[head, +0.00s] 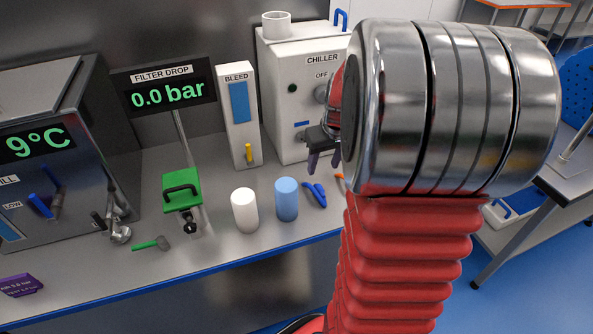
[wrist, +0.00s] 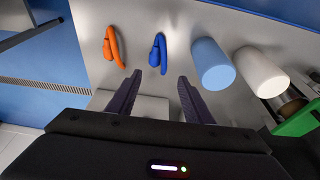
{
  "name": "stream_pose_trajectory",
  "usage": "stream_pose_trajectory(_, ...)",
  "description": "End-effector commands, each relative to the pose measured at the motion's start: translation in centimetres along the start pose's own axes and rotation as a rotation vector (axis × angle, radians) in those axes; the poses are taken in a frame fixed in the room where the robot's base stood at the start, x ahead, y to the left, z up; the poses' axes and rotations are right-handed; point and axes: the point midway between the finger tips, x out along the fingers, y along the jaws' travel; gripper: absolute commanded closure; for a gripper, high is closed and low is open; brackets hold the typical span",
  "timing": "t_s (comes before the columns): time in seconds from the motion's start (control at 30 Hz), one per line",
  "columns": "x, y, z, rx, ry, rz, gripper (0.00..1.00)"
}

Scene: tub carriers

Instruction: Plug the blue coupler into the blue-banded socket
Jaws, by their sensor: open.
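The blue coupler (head: 315,194) lies on the steel bench, right of the blue cylinder. In the wrist view the blue coupler (wrist: 158,53) lies just beyond the fingertips, roughly in line with the gap between them. My gripper (head: 322,160) is open and empty, its dark fingers pointing down over the bench in front of the chiller. In the wrist view my gripper (wrist: 160,77) shows both fingers apart with nothing between them.
An orange coupler (wrist: 114,46) lies beside the blue one. A blue cylinder (head: 287,200) and a white cylinder (head: 244,210) stand to the left in the head view. The chiller (head: 285,90) and bleed panel (head: 238,115) stand behind. A green-handled tool (head: 150,244) lies farther left.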

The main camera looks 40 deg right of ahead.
Motion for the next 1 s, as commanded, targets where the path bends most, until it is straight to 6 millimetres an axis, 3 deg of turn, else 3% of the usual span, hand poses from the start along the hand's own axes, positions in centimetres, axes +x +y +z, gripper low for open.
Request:
stream_pose_trajectory(0.13, 0.9, 1.5, 0.0, 0.013, -0.006, 0.001, 0.53)
stream_pose_trajectory(0.57, 1.4, 1.5, 0.0, 0.013, -0.007, 0.000, 0.53)
stream_pose_trajectory(1.0, 7.3, 1.5, 0.1, 0.012, -0.009, 0.000, 0.53)
